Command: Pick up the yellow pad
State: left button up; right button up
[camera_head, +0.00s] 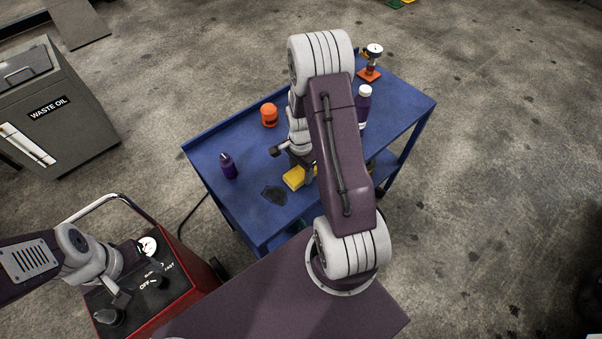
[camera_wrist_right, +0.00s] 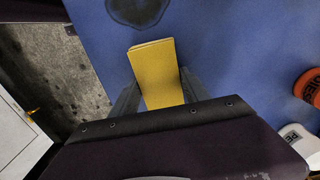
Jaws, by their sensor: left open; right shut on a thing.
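The yellow pad (camera_head: 294,178) is at the near part of the blue cart's top in the head view, partly hidden by my right arm. In the right wrist view the yellow pad (camera_wrist_right: 155,72) stands between the two fingers of my right gripper (camera_wrist_right: 158,92), which is shut on it. In the head view my right gripper (camera_head: 303,168) is mostly hidden by its own arm. Whether the pad touches the cart top or is slightly above it, I cannot tell. My left gripper (camera_head: 136,275) is open and empty above the red machine.
The blue cart (camera_head: 232,137) also holds a purple bottle (camera_head: 229,167), an orange-capped container (camera_head: 269,115), a white-capped bottle (camera_head: 363,105) and an orange-based item (camera_head: 369,73). A dark stain (camera_head: 273,195) lies near the pad. A red machine (camera_head: 195,270) and waste oil bin (camera_head: 60,105) stand left.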

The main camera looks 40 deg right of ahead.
aim_at(303, 171)
jog(key=shift+r, duration=0.35)
jog(key=r, duration=0.3)
jog(key=shift+s+d+r, duration=0.25)
jog(key=shift+d+r, duration=0.05)
jog(key=shift+r, duration=0.1)
jog(key=s+d+r+b, duration=0.1)
jog(key=s+d+r, duration=0.5)
jog(key=s, duration=0.3)
jog(key=shift+d+r, duration=0.15)
jog(key=shift+r, duration=0.1)
